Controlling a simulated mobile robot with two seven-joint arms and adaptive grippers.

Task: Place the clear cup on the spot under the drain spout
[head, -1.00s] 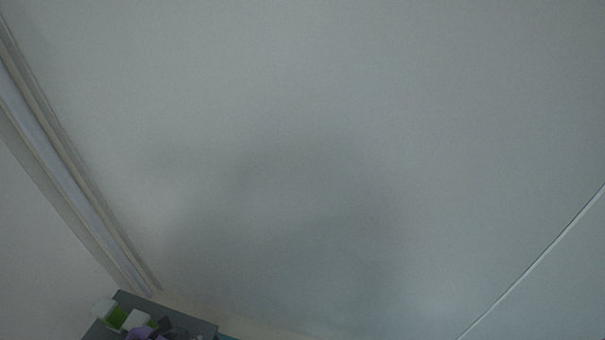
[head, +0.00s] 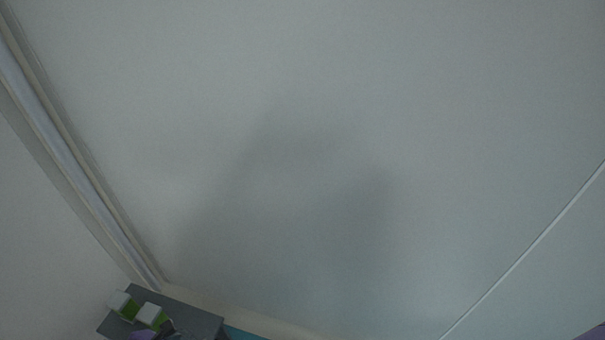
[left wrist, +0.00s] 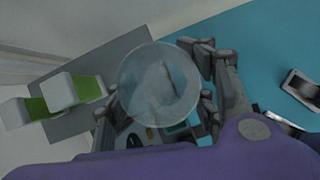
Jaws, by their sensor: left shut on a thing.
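The clear cup (left wrist: 158,88) is in the middle of the left wrist view, a translucent round shape seen through its opening or base. My left gripper (left wrist: 152,78) is shut on it, with grey finger links showing at the cup's right and lower left. The cup covers part of the surface and small items behind it. I cannot make out a drain spout or the spot under it in either view. The head view shows neither the cup nor a clear gripper. My right gripper is not in view.
White-and-green blocks (left wrist: 76,89) stand by a grey surface (left wrist: 122,52) at the left of the wrist view; the grey surface also shows in the head view (head: 195,312). A blue surface (left wrist: 268,50) with a dark-and-white device (left wrist: 301,88) lies at right. A plain pale surface fills the head view.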

